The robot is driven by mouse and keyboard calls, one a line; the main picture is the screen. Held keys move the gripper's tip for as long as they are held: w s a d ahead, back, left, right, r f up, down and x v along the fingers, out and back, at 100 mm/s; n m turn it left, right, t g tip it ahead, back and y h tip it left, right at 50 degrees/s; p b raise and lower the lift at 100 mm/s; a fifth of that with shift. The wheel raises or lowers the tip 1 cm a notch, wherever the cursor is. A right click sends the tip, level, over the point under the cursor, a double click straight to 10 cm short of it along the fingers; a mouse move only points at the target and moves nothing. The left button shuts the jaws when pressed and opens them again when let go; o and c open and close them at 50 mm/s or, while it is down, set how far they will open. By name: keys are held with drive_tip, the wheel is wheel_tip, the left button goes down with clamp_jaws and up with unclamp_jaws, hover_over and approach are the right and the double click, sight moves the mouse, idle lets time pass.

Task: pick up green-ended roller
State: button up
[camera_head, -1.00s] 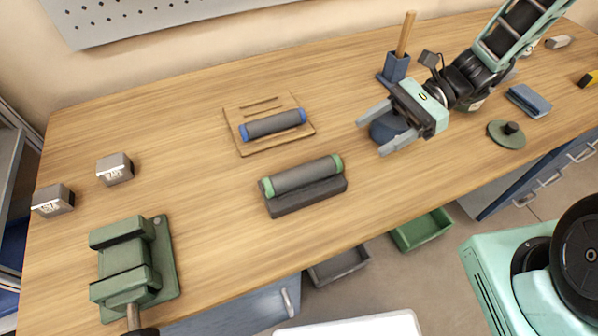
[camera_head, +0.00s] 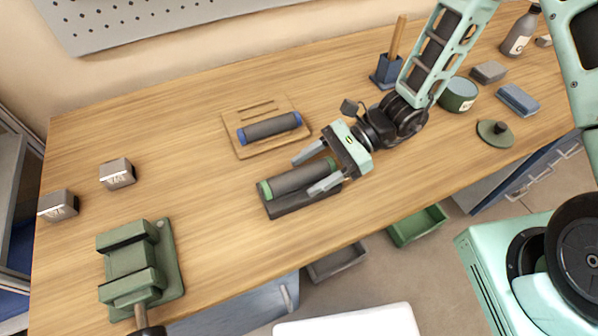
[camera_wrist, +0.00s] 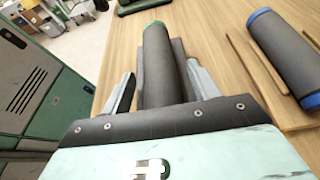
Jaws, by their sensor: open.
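The green-ended roller (camera_head: 294,180) is a dark grey cylinder with green ends, lying in a dark cradle (camera_head: 291,208) on the bench. In the wrist view the roller (camera_wrist: 160,68) runs away from me between my fingers, its far end showing a green rim. My gripper (camera_head: 308,172) is open at the roller's right end, one finger on each side. In the wrist view the fingers (camera_wrist: 163,90) stand apart from the roller, with a gap on each side. The roller's near end is hidden behind my gripper body.
A blue-ended roller (camera_head: 270,128) lies on a wooden board (camera_head: 246,150) behind. A green vise (camera_head: 133,262) stands at front left, and two metal blocks (camera_head: 117,173) sit at left. A wooden-handled tool in a blue holder (camera_head: 387,70) stands behind my arm.

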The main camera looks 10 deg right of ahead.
drive_tip(key=shift+a, duration=0.1)
drive_tip(key=c, duration=1.2)
